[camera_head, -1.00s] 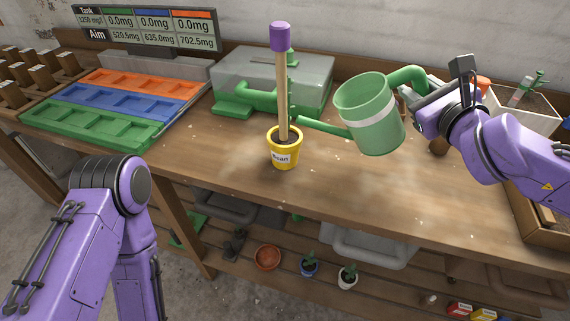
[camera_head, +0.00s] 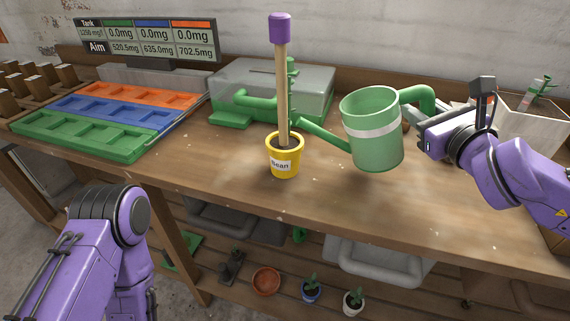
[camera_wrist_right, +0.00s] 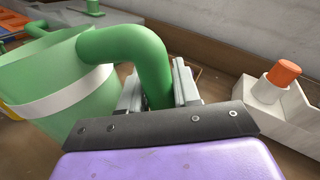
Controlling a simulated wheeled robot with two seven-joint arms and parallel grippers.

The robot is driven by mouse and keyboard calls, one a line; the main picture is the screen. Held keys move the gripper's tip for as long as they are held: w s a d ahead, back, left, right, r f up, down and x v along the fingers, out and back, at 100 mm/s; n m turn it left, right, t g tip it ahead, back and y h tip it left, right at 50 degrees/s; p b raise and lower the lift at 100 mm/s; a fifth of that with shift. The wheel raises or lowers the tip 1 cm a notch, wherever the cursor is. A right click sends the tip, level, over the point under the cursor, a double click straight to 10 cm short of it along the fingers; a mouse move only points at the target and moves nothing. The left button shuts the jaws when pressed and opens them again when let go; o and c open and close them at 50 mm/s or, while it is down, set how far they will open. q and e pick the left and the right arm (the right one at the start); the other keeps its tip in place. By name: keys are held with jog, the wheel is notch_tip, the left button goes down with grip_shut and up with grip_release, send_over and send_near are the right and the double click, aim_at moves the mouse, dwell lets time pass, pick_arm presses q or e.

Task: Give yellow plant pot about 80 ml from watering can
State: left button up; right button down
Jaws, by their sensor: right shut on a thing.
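The yellow plant pot (camera_head: 285,166), labelled "Bean", stands upright near the front of the bench. It holds dark soil, and a wooden stick (camera_head: 283,95) with a purple top rises from it. The green watering can (camera_head: 371,145) with a white band is held right of the pot, nearly upright. Its spout (camera_head: 325,136) slants up leftward, its end close to the stick; no water shows. My right gripper (camera_head: 425,140) is shut on the can's handle, which passes between the fingers (camera_wrist_right: 158,90) in the right wrist view. My left gripper is out of view.
A clear-lidded box (camera_head: 310,90) with green parts stands behind the pot. Orange, blue and green trays (camera_head: 95,143) lie left, below a readout screen (camera_head: 150,40). A white planter (camera_head: 525,118) stands right. Small pots sit on the lower shelf.

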notch_tip(320, 180, up, 5)
jog(key=p, duration=0.3)
jog(key=shift+p, duration=0.35)
jog(key=shift+f, duration=0.1)
dwell(0.3)
